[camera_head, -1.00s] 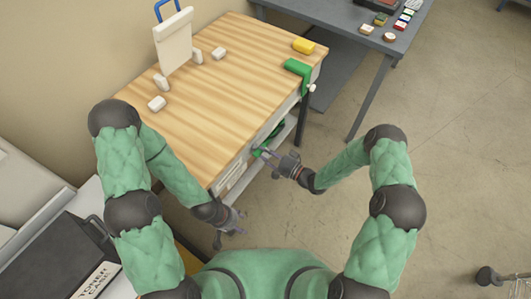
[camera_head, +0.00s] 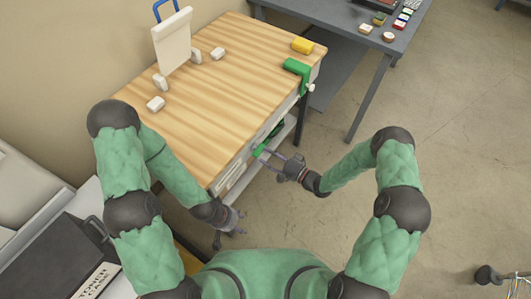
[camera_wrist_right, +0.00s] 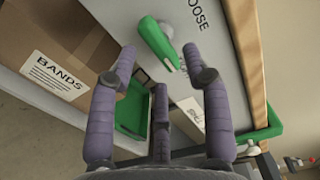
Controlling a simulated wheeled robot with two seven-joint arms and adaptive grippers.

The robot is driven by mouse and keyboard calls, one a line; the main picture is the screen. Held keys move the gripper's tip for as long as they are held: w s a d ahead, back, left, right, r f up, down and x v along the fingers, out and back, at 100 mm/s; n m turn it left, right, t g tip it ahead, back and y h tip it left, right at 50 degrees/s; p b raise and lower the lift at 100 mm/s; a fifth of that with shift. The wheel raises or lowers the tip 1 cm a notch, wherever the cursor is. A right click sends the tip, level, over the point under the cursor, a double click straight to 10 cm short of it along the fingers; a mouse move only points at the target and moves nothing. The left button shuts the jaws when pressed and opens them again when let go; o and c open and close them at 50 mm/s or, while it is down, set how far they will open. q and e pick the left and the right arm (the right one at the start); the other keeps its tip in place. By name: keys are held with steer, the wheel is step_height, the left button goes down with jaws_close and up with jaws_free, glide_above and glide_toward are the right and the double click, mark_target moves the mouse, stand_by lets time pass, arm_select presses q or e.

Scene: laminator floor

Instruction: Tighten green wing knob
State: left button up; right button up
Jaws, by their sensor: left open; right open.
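The green wing knob (camera_wrist_right: 158,42) is on the grey front panel of the workbench, beside lettering of which "OOSE" shows. It is also a small green spot under the bench edge in the head view (camera_head: 259,150). My right gripper (camera_wrist_right: 160,58) is open, with its two outer fingers spread on either side of the knob and apart from it as far as I can tell. In the head view my right gripper (camera_head: 270,159) points at the bench front. My left gripper (camera_head: 241,222) is open and empty near the bench's near corner.
A cardboard box labelled BANDS (camera_wrist_right: 60,60) and a green tray (camera_wrist_right: 132,108) sit below the panel. A green clamp (camera_head: 298,68) grips the bench's (camera_head: 215,95) right corner.

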steer(key=v, duration=0.9)
steer(key=shift+s+d, duration=0.2)
steer(key=shift+d, duration=0.1)
step_height(320, 180, down, 8)
steer(key=s+n+g+h, duration=0.2)
steer(key=s+g+h, duration=0.15)
steer(key=h, duration=0.45)
steer(key=s+f+n+g+h, duration=0.1)
steer(key=s+g, duration=0.5)
steer(key=s, duration=0.8)
steer(key=shift+s+a+n+g+h, duration=0.2)
steer(key=shift+a+n+g+h, duration=0.25)
steer(key=shift+n+h, duration=0.45)
